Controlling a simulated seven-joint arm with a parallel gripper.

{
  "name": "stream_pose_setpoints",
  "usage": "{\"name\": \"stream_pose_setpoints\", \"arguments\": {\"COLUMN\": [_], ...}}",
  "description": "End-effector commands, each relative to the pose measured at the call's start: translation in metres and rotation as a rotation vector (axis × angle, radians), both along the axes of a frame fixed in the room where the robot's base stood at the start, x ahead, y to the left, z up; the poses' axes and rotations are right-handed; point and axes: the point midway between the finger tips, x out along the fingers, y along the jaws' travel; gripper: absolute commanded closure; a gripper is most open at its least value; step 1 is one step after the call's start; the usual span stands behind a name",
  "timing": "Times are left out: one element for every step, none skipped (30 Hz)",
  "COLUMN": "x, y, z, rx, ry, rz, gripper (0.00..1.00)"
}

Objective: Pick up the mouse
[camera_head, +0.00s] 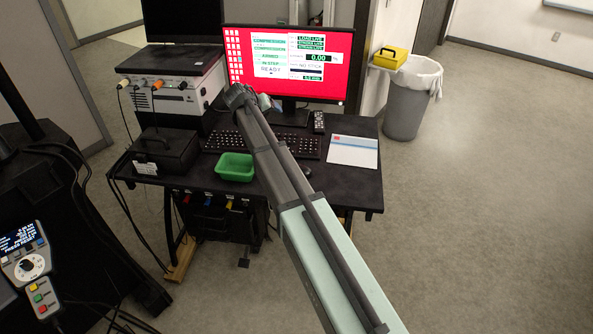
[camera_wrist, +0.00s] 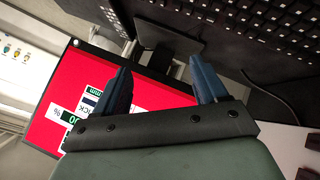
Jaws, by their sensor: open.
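The mouse (camera_head: 307,171) is a small dark shape on the black desk, just right of my arm and below the keyboard in the head view. My arm hides part of the area around it. I cannot make the mouse out in the wrist view. My gripper (camera_head: 238,96) is at the far end of my arm, in front of the monitor and away from the mouse. In the wrist view my gripper (camera_wrist: 162,82) has its two dark blue fingers spread, with nothing held between them.
The black desk (camera_head: 345,189) holds a keyboard (camera_head: 306,146), a remote (camera_head: 318,122), a paper sheet (camera_head: 353,151), a green tray (camera_head: 234,167) and a black case (camera_head: 166,151). The red-screened monitor (camera_head: 335,70) stands behind. A bin (camera_head: 408,108) stands right of the desk.

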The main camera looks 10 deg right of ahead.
Motion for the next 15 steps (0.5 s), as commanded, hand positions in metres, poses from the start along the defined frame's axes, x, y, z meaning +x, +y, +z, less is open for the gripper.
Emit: {"name": "stream_pose_setpoints", "arguments": {"x": [-0.001,-0.001,-0.002,-0.003,-0.004,-0.005,-0.007,-0.009,-0.012,-0.014,-0.017,-0.021,-0.025,-0.029,-0.035], "y": [-0.022,-0.032,-0.043,-0.052,-0.060,-0.069,-0.076,-0.083,-0.091,-0.097,-0.103,-0.109,-0.114,-0.119,-0.123], "z": [0.009,0.013,0.018,0.021,0.023,0.027,0.030,0.032,0.035,0.036,0.038,0.039,0.041,0.042,0.042], "rx": [0.004,0.008,0.017,0.024,0.033,0.045,0.057,0.069,0.084,0.099,0.111,0.130,0.143,0.158,0.175], "ry": [-0.010,-0.014,-0.019,-0.022,-0.025,-0.028,-0.029,-0.029,-0.026,-0.023,-0.020,-0.012,-0.001,0.011,0.034], "rz": [-0.024,-0.035,-0.048,-0.059,-0.067,-0.079,-0.089,-0.099,-0.111,-0.122,-0.132,-0.142,-0.149,-0.153,-0.152], "gripper": [0.28,0.28,0.28,0.28,0.28,0.28,0.28,0.28,0.28,0.28,0.28,0.28,0.28,0.28,0.28]}}
